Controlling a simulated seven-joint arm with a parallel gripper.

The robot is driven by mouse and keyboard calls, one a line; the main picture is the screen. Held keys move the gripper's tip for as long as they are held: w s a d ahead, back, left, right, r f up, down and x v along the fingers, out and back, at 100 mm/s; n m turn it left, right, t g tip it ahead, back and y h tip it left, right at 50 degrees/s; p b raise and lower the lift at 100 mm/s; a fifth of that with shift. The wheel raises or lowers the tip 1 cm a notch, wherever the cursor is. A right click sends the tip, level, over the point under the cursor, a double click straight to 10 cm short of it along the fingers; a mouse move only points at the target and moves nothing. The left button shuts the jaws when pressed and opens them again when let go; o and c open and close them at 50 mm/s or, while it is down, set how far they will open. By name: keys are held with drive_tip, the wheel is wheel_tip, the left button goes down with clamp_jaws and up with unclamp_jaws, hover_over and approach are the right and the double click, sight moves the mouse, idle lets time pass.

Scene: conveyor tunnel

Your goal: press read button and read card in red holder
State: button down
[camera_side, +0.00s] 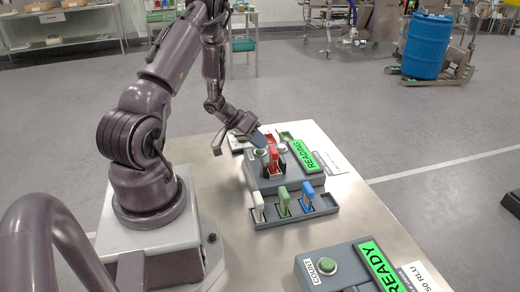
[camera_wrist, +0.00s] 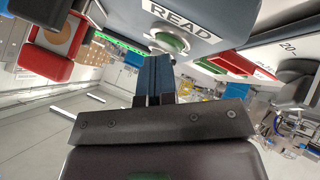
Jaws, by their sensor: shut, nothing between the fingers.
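The grey reader (camera_side: 285,181) stands on the table with its green display (camera_side: 302,156) showing READING. Its green read button (camera_side: 261,154) also shows in the wrist view (camera_wrist: 172,42), beside the READ label (camera_wrist: 182,17). A red-topped piece (camera_side: 274,155) stands upright in the reader, right of the button. My gripper (camera_side: 263,142) is shut and empty, with its fingertips at the button. The shut fingers also show in the wrist view (camera_wrist: 157,66), just under the button; whether they touch it is hard to tell.
A front rack (camera_side: 270,222) holds white (camera_side: 258,204), green (camera_side: 283,199) and blue (camera_side: 308,193) pieces. A second device has a COUNT button (camera_side: 327,266) and a READY display (camera_side: 382,266).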

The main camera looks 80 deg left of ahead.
idle(0.5)
drive_tip(key=shift+r, duration=0.85)
drive_tip(key=shift+r, duration=2.55)
